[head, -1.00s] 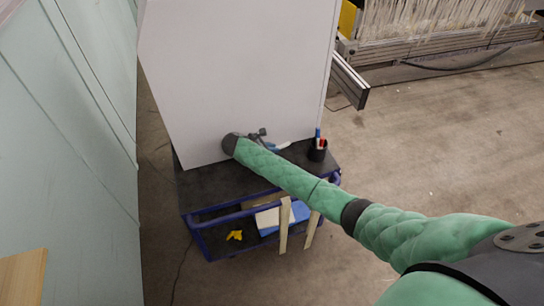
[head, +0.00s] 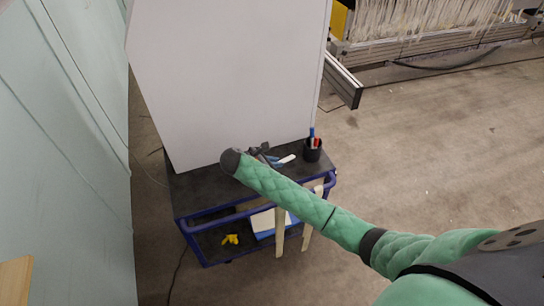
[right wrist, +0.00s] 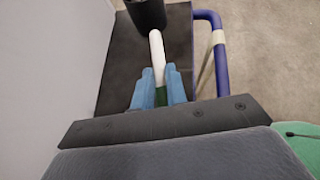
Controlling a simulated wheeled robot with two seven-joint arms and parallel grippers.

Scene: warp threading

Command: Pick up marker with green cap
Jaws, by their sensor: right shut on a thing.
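My right gripper (right wrist: 160,88) is shut on a marker (right wrist: 156,48) with a white body and a green cap. The green part sits between the blue fingertips, and the white body points away toward a black cup (right wrist: 147,12). The marker's far end overlaps the cup in this view, and I cannot tell if they touch. In the head view the gripper (head: 277,161) is above the dark cart top, left of the cup (head: 312,152), with the white marker (head: 287,159) at its tips. My left gripper is not in view.
The cup holds blue and red items on the dark cart top (head: 195,195), which has a blue rail (head: 240,212). A large white panel (head: 230,80) stands behind. The lower shelf holds a yellow thing (head: 230,239). Open floor lies to the right.

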